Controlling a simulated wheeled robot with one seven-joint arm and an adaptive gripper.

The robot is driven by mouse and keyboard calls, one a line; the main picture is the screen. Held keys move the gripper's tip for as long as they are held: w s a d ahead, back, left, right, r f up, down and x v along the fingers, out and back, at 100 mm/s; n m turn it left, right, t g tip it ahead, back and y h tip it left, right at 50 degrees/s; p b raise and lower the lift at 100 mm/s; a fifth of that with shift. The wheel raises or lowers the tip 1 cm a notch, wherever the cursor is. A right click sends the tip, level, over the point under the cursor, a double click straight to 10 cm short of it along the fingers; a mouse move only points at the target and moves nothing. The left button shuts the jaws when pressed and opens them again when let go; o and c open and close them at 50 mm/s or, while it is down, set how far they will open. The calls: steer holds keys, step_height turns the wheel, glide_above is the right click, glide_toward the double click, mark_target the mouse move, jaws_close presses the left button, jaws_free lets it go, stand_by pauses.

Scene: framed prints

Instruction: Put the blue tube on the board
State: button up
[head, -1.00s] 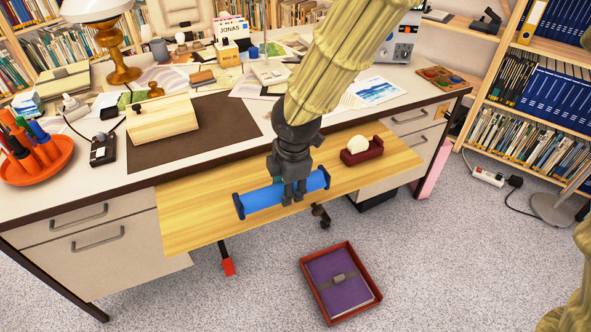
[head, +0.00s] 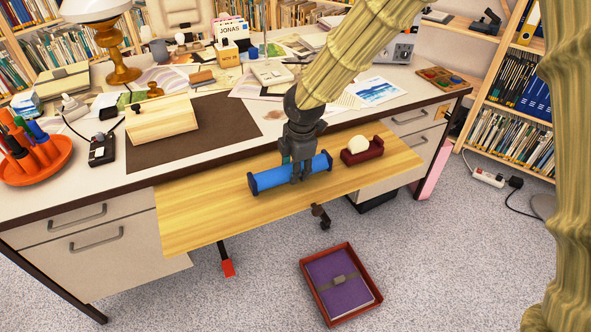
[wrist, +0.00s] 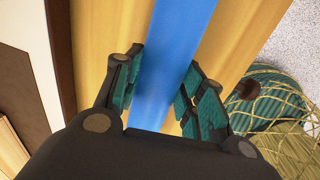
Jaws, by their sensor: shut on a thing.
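The blue tube (head: 271,180) has dark blue end caps and lies level in my gripper (head: 299,178). My gripper points down and is shut around the tube's middle. The board (head: 205,215) is a light wooden leaf sticking out from the desk's front. The tube is over the board in the head view; I cannot tell whether it touches it. In the wrist view the blue tube (wrist: 172,60) runs between the two teal-padded fingers of my gripper (wrist: 160,95), with the board (wrist: 115,35) behind it.
A dark red tape dispenser (head: 362,152) stands on the board just right of the tube. The board's left part is bare. A red tray (head: 371,306) with a purple book is on the floor. The desk (head: 95,190) behind holds an orange pen dish (head: 60,165) and papers.

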steer(key=shift+f, duration=0.2)
steer(key=shift+f, duration=0.15)
steer(key=o, duration=1.1)
step_height(320, 180, up, 12)
steer(key=s+p, duration=0.1)
steer(key=s, duration=0.1)
steer(key=shift+d+p, duration=0.35)
steer(key=shift+d, duration=0.1)
steer(key=shift+s, duration=0.1)
